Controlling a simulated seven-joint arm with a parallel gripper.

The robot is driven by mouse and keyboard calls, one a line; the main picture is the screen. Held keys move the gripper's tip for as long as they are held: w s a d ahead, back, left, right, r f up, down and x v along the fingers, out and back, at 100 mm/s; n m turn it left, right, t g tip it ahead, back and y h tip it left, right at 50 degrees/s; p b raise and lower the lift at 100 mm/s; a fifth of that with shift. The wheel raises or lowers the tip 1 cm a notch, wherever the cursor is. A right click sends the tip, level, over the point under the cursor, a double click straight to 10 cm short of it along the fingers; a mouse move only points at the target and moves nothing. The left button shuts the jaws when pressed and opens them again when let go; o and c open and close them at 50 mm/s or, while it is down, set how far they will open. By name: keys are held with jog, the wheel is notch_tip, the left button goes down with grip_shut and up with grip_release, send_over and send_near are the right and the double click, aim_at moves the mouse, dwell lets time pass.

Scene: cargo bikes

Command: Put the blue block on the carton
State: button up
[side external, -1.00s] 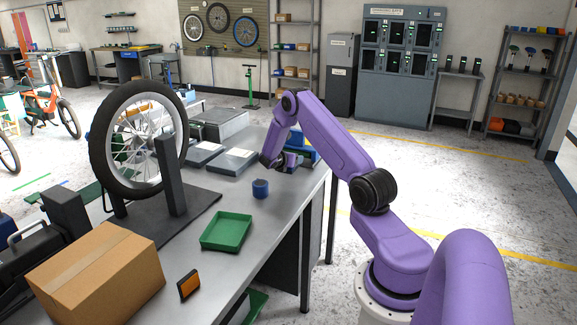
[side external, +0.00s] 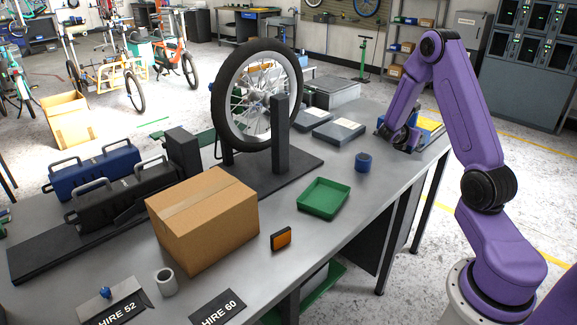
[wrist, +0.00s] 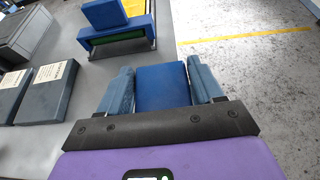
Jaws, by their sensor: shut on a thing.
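The blue block (wrist: 162,87) is between the two fingers of my gripper (wrist: 163,86) in the wrist view. My gripper is shut on it, with a finger against each side. In the side view my gripper (side external: 402,143) is low at the far right end of the bench, and I cannot clearly make out the block there. The carton (side external: 205,220) is a closed brown box with a tape strip on top, standing at the near left of the bench, well away from my gripper. Its top looks bare.
A wheel (side external: 257,95) on a dark stand, a green tray (side external: 324,197), a blue cylinder (side external: 363,162) and an orange reflector (side external: 281,238) lie between my gripper and the carton. A blue and yellow holder (wrist: 118,42) is close beyond my gripper.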

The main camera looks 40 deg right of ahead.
jog(key=w+a+r+n+t+y, duration=0.1)
jog(key=w+a+r+n+t, duration=0.3)
jog(key=a, duration=0.5)
jog(key=w+a+r+n+t+y, duration=0.1)
jog(key=w+a+n+t+y, duration=0.1)
jog(key=w+a, duration=0.6)
jog(key=w+a+r+n+t+y, duration=0.1)
jog(key=w+a+r+n+t, duration=0.25)
jog(key=a, duration=0.75)
jog(key=s+a+r+n+t+y, duration=0.1)
jog(key=a+r+n+y, duration=0.15)
jog(key=a, duration=0.75)
jog(key=s+a+r+n+t+y, duration=0.1)
jog(key=s+a+n+y, duration=0.2)
jog(key=a, duration=0.7)
jog(key=a+r+n+t+y, duration=0.2)
jog(key=a+y, duration=0.2)
jog(key=a, duration=0.6)
send_over(198, 194)
jog(key=s, duration=0.1)
jog(key=shift+n, duration=0.3)
jog(key=f, duration=0.8)
jog(key=shift+d+f, duration=0.2)
jog(key=shift+w+a+f, duration=0.2)
jog(key=shift+w+f, duration=0.3)
jog(key=shift+f, duration=1.65)
jog(key=shift+f, duration=0.15)
